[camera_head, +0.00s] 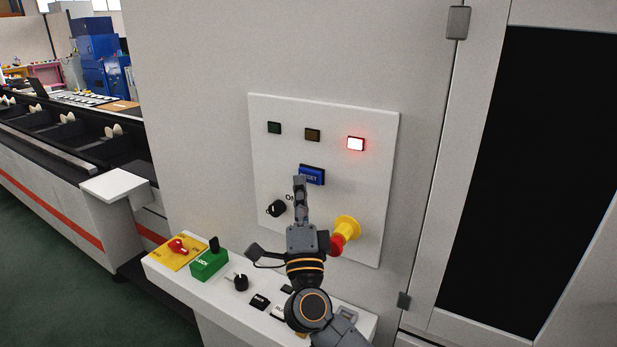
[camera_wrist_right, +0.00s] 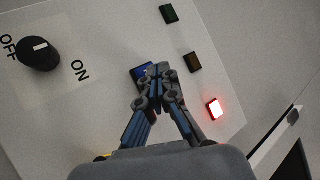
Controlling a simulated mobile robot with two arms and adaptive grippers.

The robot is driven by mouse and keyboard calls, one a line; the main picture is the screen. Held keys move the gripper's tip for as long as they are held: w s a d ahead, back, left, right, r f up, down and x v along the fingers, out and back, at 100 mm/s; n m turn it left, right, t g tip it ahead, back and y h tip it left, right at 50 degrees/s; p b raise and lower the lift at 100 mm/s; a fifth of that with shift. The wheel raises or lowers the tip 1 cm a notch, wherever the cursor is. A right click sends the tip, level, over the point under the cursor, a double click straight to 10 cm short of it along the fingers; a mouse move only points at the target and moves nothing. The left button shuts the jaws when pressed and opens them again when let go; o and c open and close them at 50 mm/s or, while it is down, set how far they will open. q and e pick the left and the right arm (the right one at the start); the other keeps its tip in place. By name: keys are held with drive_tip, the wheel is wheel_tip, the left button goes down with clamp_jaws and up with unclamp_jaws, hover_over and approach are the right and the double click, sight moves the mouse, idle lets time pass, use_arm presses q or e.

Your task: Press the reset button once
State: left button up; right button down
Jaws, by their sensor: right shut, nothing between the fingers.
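The blue reset button (camera_head: 312,174) is on a pale upright panel (camera_head: 352,112), below three small indicator lamps. My right gripper (camera_head: 299,181) is shut and empty, with its fingertips at the lower left edge of the button. In the right wrist view the closed fingertips (camera_wrist_right: 158,70) cover most of the blue button (camera_wrist_right: 140,72). Whether the fingertips touch the button or stay just in front of it, I cannot tell. My left gripper is not in view.
The right lamp (camera_head: 356,144) glows red; the green lamp (camera_head: 274,128) and amber lamp (camera_head: 312,135) look dark. An OFF/ON knob (camera_head: 277,208) and a red-and-yellow emergency stop (camera_head: 343,234) flank my right gripper. A console ledge (camera_head: 222,285) with several switches juts out below.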

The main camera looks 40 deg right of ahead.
drive_tip(key=shift+d, duration=0.1)
idle(0.7)
drive_tip(key=shift+w+d+p, duration=0.15)
drive_tip(key=shift+d+p, duration=0.15)
drive_tip(key=shift+w+d, duration=0.15)
drive_tip(key=shift+d, duration=0.25)
idle(0.7)
drive_tip(key=shift+a, duration=0.15)
drive_tip(key=shift+s+a+p, duration=0.35)
drive_tip(key=shift+a+p, duration=0.15)
drive_tip(key=shift+a, duration=0.15)
drive_tip(key=shift+s+a+p, duration=0.2)
drive_tip(key=shift+s+a, duration=0.1)
drive_tip(key=shift+a, duration=0.45)
drive_tip(key=shift+s+a+p, duration=0.2)
drive_tip(key=shift+s+a, duration=0.15)
drive_tip(key=shift+a, duration=0.45)
drive_tip(key=shift+s+a+p, duration=0.2)
drive_tip(key=shift+s+a, duration=0.1)
drive_tip(key=shift+a, duration=0.45)
